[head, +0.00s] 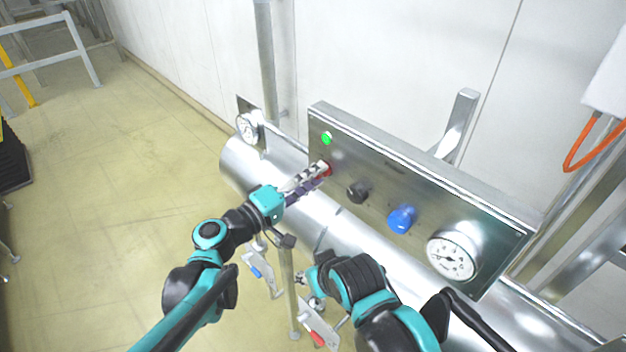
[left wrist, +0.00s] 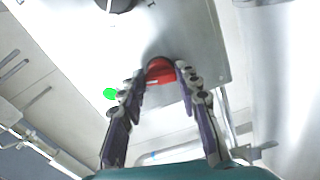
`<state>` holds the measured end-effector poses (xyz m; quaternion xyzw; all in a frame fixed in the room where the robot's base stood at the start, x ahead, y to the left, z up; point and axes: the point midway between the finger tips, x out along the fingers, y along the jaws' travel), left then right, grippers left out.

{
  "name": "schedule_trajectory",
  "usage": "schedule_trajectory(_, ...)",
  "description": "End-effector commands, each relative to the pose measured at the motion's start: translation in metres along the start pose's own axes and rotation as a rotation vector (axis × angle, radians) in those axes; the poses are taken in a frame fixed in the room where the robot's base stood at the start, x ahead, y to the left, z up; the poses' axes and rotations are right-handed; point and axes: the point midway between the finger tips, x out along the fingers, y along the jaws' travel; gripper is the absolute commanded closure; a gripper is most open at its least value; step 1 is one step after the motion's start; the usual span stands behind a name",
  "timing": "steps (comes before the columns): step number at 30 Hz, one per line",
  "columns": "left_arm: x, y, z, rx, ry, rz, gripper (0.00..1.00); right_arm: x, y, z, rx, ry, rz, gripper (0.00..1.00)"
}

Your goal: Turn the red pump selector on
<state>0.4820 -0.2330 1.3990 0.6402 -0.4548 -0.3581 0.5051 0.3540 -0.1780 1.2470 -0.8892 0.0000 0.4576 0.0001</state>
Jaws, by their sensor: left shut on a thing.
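The red pump selector (head: 327,171) is a red knob on the slanted metal control panel (head: 345,125), below a lit green lamp (head: 327,139). In the left wrist view the red selector (left wrist: 160,69) sits between the fingertips of my left gripper (left wrist: 161,75), one finger on each side. In the head view my left gripper (head: 322,170) reaches the panel from the left and is shut on the selector, hiding part of it. My right gripper (head: 312,288) is low in front of the pipe, partly hidden by its own arm. Its jaws are not clear.
To the right of the selector are a black knob (head: 357,192), a blue knob (head: 401,219) and a round gauge (head: 452,256). A large metal pipe (head: 245,165) runs below the panel. Handles with blue and red parts hang below. The floor to the left is open.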

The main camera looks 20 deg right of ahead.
Motion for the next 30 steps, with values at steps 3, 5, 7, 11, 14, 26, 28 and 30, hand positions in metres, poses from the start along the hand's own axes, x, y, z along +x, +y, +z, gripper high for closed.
schedule_trajectory(3, -0.0006, -0.0026, 0.0024, 0.068, -0.004, -0.003, 0.96, 0.0029, 0.0000, 0.0020, 0.000, 0.000, 0.000, 0.60)
schedule_trajectory(5, -0.0007, -0.0027, 0.0025, 0.096, -0.004, -0.003, 0.96, 0.0035, 0.0000, 0.0025, 0.000, 0.000, 0.000, 0.60)
schedule_trajectory(7, -0.0007, -0.0028, 0.0026, 0.122, -0.005, -0.003, 0.96, 0.0041, 0.0000, 0.0029, 0.000, 0.000, 0.000, 0.60)
schedule_trajectory(11, -0.0008, -0.0029, 0.0027, 0.156, -0.005, -0.003, 0.96, 0.0048, 0.0000, 0.0034, 0.000, 0.000, 0.000, 0.60)
schedule_trajectory(14, -0.0009, -0.0030, 0.0029, 0.169, -0.006, -0.003, 0.96, 0.0051, 0.0000, 0.0036, 0.000, 0.000, 0.000, 0.60)
schedule_trajectory(26, -0.0009, -0.0032, 0.0032, 0.178, -0.006, -0.004, 0.96, 0.0052, 0.0000, 0.0037, 0.000, 0.000, 0.000, 0.60)
schedule_trajectory(28, -0.0009, -0.0031, 0.0032, 0.177, -0.006, -0.003, 0.54, 0.0052, 0.0000, 0.0037, 0.000, 0.000, 0.000, 0.60)
schedule_trajectory(30, -0.0008, -0.0028, 0.0027, 0.176, -0.005, -0.003, 0.47, 0.0052, 0.0000, 0.0037, 0.000, 0.000, 0.000, 0.60)
